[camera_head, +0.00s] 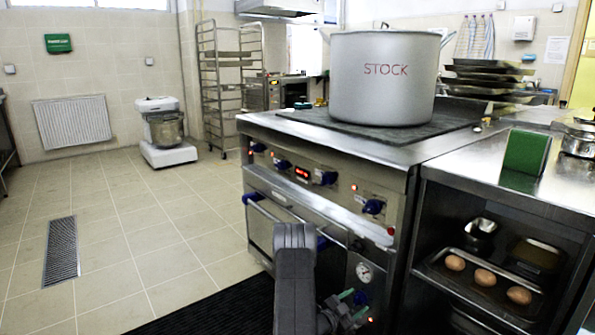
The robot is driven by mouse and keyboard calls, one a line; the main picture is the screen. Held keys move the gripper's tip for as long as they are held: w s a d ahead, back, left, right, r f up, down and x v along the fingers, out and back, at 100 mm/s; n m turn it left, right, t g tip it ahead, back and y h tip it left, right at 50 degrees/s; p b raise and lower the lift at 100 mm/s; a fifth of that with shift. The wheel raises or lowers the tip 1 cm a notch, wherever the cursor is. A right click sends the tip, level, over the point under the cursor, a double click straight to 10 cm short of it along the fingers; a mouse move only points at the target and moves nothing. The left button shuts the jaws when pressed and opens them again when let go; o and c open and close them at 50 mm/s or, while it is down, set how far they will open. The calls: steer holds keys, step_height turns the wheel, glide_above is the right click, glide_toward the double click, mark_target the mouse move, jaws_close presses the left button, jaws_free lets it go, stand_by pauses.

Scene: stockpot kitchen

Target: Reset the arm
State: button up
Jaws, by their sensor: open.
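My arm (294,275) rises at the bottom centre, in front of the stove. My gripper (352,298) is low beside it, with two green-tipped fingers apart and nothing seen between them. Part of the gripper is hidden behind my arm and cut off by the lower edge. The stove front stands behind it; I cannot tell the exact gap.
A large pot marked STOCK (384,85) stands on the stove (330,180). To the right, a steel counter (465,165) holds a green block (525,152); a tray (440,264) below holds brown round items.

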steer(key=n+p, duration=0.5)
steer(key=shift+r, duration=0.25)
steer(key=p+v, duration=0.1)
steer(key=v, duration=0.7)
steer(key=shift+s+f, duration=0.2)
steer(key=shift+w+a+r, duration=0.1)
